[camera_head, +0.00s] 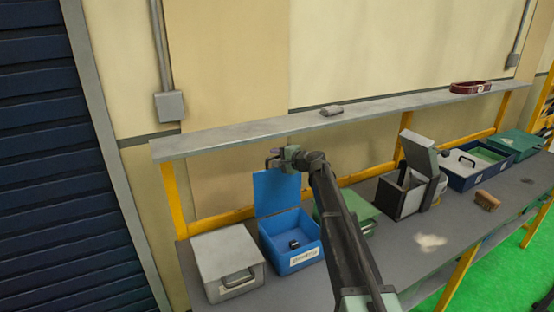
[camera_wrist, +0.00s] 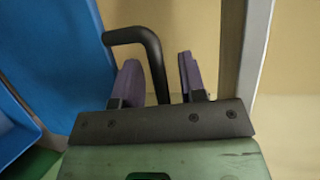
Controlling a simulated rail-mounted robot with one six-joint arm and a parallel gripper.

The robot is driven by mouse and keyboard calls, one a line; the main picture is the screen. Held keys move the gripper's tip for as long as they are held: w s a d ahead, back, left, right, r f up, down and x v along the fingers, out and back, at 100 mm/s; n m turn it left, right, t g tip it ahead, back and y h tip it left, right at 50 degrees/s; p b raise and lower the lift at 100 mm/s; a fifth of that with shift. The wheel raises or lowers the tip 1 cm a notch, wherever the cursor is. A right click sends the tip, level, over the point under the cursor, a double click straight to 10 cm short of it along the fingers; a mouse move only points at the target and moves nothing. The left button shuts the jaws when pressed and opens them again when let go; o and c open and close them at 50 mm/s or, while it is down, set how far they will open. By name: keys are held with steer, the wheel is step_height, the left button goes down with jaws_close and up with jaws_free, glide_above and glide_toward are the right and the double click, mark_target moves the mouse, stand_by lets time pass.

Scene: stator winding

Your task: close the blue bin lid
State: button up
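The blue bin (camera_head: 307,238) stands on the workbench with its lid (camera_head: 277,192) raised about upright at the back. A small dark object lies inside the bin. My gripper (camera_head: 275,160) is at the top edge of the lid. In the wrist view, my gripper (camera_wrist: 160,80) has its two purple-padded fingers apart. The black bent handle (camera_wrist: 152,50) passes between them, with a gap on the right finger's side; contact with the left finger is unclear. The blue lid also shows at the left of the wrist view (camera_wrist: 70,60).
A closed light grey box (camera_head: 228,258) stands left of the bin, and a green box (camera_head: 362,212) right of it, partly behind my arm. A grey box (camera_head: 402,190) with raised lid is farther right. A shelf (camera_head: 230,137) runs above, close to my gripper.

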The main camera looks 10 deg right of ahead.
steer(key=shift+c, duration=0.5)
jaws_close()
steer(key=shift+s, duration=0.1)
